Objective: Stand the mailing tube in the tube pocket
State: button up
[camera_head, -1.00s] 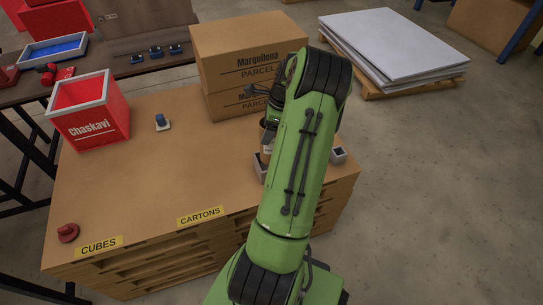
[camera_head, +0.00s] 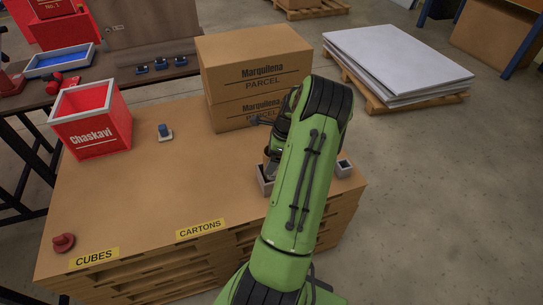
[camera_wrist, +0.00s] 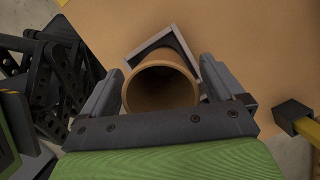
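The mailing tube (camera_wrist: 160,88) is a brown, open-ended cylinder. In the wrist view I look down into its round mouth, between the two fingers of my gripper (camera_wrist: 164,92), which appear to press on its sides. The tube pocket (camera_wrist: 184,42) is a grey, square-walled holder. Its corner shows just behind the tube, which hides the rest. In the head view the pocket (camera_head: 264,185) stands near the right edge of the pallet top, partly behind my green arm. The tube's lower end is over or inside the pocket; I cannot tell how deep.
A small grey holder (camera_head: 344,168) stands to the right of my arm. Two stacked parcel cartons (camera_head: 240,82) stand behind it. A red Chaskavi bin (camera_head: 92,125), a blue-topped item (camera_head: 164,132) and a red knob (camera_head: 63,243) lie leftward. The middle of the pallet top (camera_head: 150,180) is clear.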

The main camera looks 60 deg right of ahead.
jog(key=p+v, duration=0.4)
jog(key=v, duration=0.8)
jog(key=shift+r, duration=0.15)
jog(key=w+a+r+n+h, duration=0.1)
jog(key=w+a+r+n, duration=0.35)
jog(key=a, duration=0.35)
jog(key=w+a+r+n+g, duration=0.1)
jog(key=w+a+r+n, duration=0.2)
jog(key=a+r+n, duration=0.4)
jog(key=w+a+r+n+h, duration=0.15)
jog(key=w+a+n, duration=0.25)
jog(key=a, duration=0.5)
jog(key=s+a+r+n+t, duration=0.1)
jog(key=s+a+n, duration=0.4)
jog(key=a+n, duration=0.3)
jog(key=s+a+r+n+t+y, duration=0.1)
jog(key=s+a+r+n+t, duration=0.1)
jog(key=s+a+n, duration=0.4)
jog(key=a+n, duration=0.2)
jog(key=a, duration=0.2)
jog(key=shift+s+a, duration=0.15)
jog(key=shift+s, duration=0.1)
jog(key=shift+r, duration=0.1)
